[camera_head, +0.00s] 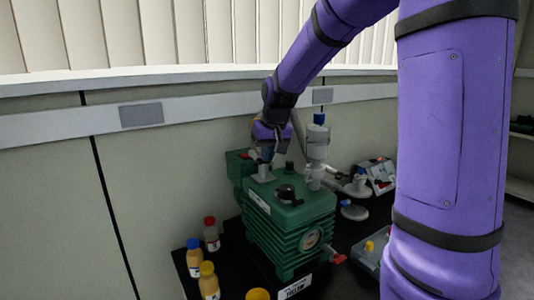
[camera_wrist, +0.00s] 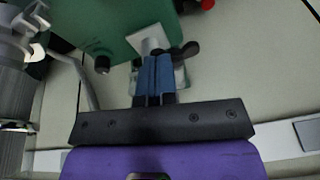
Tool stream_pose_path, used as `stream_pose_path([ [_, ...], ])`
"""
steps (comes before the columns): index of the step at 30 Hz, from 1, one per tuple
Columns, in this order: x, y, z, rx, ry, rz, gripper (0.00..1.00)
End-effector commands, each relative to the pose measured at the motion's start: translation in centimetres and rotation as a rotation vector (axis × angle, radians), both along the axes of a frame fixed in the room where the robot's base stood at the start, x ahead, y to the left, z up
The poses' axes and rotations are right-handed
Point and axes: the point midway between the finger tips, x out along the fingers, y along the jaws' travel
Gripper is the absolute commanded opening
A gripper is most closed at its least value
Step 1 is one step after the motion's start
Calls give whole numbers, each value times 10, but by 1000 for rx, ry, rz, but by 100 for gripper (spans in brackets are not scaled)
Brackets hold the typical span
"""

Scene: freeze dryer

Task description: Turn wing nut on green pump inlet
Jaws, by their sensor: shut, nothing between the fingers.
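The green pump (camera_head: 300,222) stands on a dark bench top in the head view. Its green body (camera_wrist: 120,25) also shows at the top of the wrist view. A grey inlet fitting (camera_head: 262,174) sits on the pump's back left, just under my gripper (camera_head: 266,154). In the wrist view, the black wing nut (camera_wrist: 188,50) lies beside the blue fingertips of my gripper (camera_wrist: 155,60), to their right. The fingers are shut together with nothing between them. They overlap part of the inlet, so whether they touch the nut I cannot tell. The wing nut is not distinct in the head view.
Several capped bottles, one with a blue cap (camera_head: 194,260), stand left of the pump. The wall rail (camera_head: 180,110) runs behind. Small equipment (camera_head: 378,175) sits at the right.

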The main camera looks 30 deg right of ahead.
Motion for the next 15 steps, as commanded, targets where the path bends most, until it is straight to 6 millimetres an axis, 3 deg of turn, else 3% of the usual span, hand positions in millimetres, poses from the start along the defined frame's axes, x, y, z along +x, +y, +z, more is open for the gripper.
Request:
stream_pose_path([
  [15,-1,-3,-2,80,-14,-1,0],
])
